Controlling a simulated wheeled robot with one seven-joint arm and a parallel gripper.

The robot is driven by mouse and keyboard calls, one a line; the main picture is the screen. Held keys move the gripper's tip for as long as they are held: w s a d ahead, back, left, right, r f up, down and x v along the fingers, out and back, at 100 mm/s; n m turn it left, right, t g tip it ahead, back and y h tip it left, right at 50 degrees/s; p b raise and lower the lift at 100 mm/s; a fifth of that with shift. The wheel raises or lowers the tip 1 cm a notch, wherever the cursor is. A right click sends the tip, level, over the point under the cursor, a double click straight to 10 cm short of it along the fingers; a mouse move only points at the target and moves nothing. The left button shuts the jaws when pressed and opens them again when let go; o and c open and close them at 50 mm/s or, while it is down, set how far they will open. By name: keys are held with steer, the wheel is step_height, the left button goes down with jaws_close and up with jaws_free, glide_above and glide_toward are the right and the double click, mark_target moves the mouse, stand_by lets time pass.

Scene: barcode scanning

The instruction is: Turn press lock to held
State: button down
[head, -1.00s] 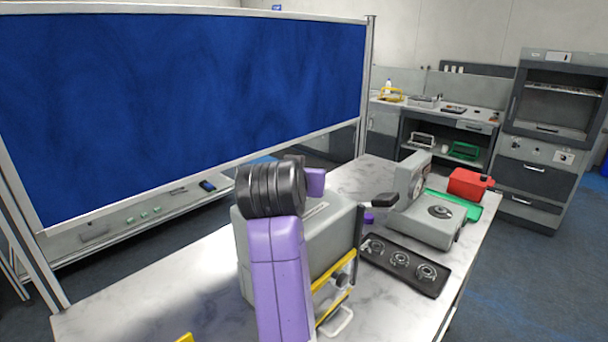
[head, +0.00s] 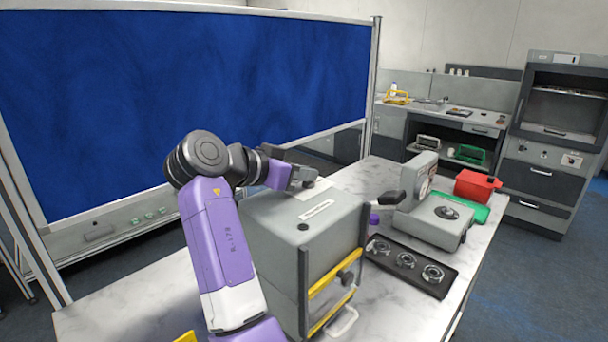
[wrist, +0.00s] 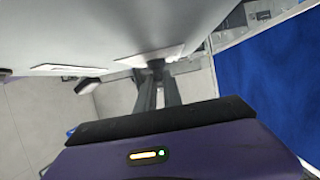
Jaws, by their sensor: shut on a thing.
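The grey box-shaped machine (head: 285,230) with a white label on top stands on the table; I take it for the press. My gripper (head: 303,178) is at its far top edge, largely hidden behind my wrist in the head view. In the wrist view, my two dark fingers (wrist: 158,84) reach to a small dark knob (wrist: 155,65) beside the grey housing and are shut on it. This knob appears to be the press lock. Its turned position cannot be read, and the head view does not show it clearly.
To the right are a black tray of round parts (head: 410,265), a grey device (head: 430,226) and a red container (head: 476,186). A blue partition (head: 190,85) stands behind. The table's front left is mostly clear.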

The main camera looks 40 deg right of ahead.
steer(key=shift+f, duration=0.1)
stand_by(0.3)
steer(key=c, duration=1.5)
jaws_free()
steer(key=shift+b+v, duration=0.8)
steer(key=shift+v, duration=3.1)
steer(key=shift+s, duration=0.1)
